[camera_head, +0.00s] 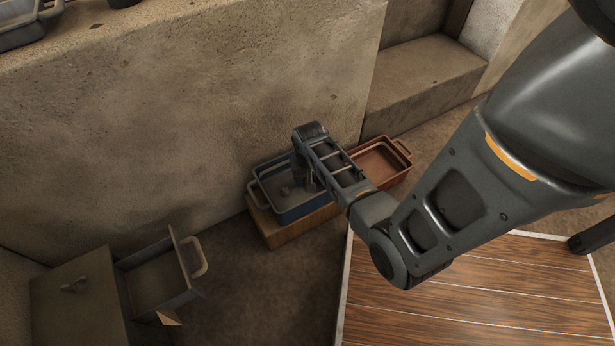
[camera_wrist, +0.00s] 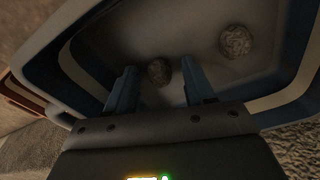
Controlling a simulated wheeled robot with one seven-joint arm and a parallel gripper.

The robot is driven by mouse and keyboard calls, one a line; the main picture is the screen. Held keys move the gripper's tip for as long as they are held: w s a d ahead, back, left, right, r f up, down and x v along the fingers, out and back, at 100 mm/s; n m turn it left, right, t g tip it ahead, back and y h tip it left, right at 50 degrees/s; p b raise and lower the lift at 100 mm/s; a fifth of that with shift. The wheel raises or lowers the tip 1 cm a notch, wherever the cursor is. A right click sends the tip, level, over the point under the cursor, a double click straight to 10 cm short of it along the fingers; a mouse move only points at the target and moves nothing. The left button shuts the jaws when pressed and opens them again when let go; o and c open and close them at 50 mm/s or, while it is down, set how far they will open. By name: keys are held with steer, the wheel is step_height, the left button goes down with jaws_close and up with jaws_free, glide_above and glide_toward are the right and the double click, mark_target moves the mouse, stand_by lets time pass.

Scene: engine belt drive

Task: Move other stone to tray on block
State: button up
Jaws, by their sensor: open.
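A blue tray (camera_head: 262,203) rests on a wooden block (camera_head: 290,232) by the wall. It also fills much of the wrist view (camera_wrist: 85,85). Two grey, rough stones lie on the tray floor. One stone (camera_wrist: 159,71) sits between my spread fingertips; the other stone (camera_wrist: 235,41) lies to the right, farther in. In the head view one stone (camera_head: 284,190) shows in the tray; the arm hides the other. My gripper (camera_wrist: 158,82) points down into the tray. Its two blue fingers are apart, one on each side of the nearer stone, and it is not closed on it.
A red-brown tray (camera_head: 396,181) stands just right of the blue one. An open drawer (camera_head: 160,280) with a handle juts from a cabinet (camera_head: 75,300) at lower left. The wall rises close behind the blue tray. Floor between drawer and block is clear.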

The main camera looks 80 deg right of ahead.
step_height(320, 180, up, 12)
steer(key=a+p, duration=0.1)
steer(key=p, duration=0.5)
steer(key=s+a+r+n+t+h, duration=0.2)
steer(key=a+r+n+t, duration=0.15)
steer(key=a, duration=0.45)
steer(key=s+a+r+n+t+h, duration=0.1)
steer(key=s+a+r+n+t, duration=0.15)
steer(key=a+r+n, duration=0.4)
steer(key=s+a+r+n+t+y, duration=0.1)
steer(key=a+r+t, duration=0.3)
steer(key=a+r, duration=0.4)
steer(key=s+a+r+n+t+y, duration=0.2)
steer(key=s+a+r+t+y, duration=0.1)
steer(key=a+r, duration=0.6)
step_height(320, 180, up, 5)
steer(key=shift+s+f+t, duration=0.15)
steer(key=shift+s+t, duration=0.45)
steer(key=shift+t, duration=0.1)
